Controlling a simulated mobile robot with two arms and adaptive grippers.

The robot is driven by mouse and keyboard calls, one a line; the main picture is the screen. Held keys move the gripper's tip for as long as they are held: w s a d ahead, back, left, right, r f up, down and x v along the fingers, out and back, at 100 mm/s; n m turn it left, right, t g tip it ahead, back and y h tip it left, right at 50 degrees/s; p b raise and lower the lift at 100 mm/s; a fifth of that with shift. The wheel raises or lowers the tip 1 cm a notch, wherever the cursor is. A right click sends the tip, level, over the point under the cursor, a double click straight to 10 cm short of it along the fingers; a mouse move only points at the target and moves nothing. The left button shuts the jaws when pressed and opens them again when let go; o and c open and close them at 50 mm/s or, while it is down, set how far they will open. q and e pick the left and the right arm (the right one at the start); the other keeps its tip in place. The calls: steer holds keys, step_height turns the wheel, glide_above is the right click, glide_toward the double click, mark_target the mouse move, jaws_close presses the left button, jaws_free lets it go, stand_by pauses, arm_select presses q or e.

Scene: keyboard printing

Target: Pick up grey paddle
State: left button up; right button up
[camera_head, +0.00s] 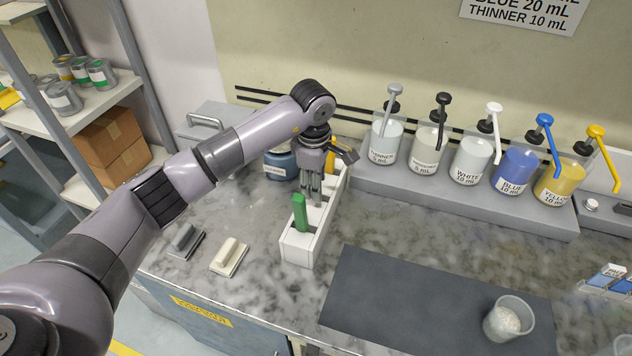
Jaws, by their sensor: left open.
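A white slotted rack (298,250) stands on the marbled counter. A green paddle (300,213) is upright in its front part. My left gripper (313,200) points down over the middle of the rack, just behind the green paddle. It is open. Grey upright shapes show at its fingertips; I cannot tell whether a grey paddle is among them or only the fingers. A yellow piece (331,163) shows partly behind the gripper, toward the rack's far end. The gripper hides part of the rack. My right gripper is not in view.
Pump bottles, including the blue one (517,168), stand on a grey stand behind right. A dark mat (400,296) bears a clear cup (508,318). A grey-handled block (186,239) and a cream-handled block (229,256) lie left of the rack. A blue jar (281,164) stands behind it.

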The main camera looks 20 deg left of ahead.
arm_select(q)
steer(key=shift+f, duration=0.25)
steer(key=shift+c, duration=0.4)
jaws_close()
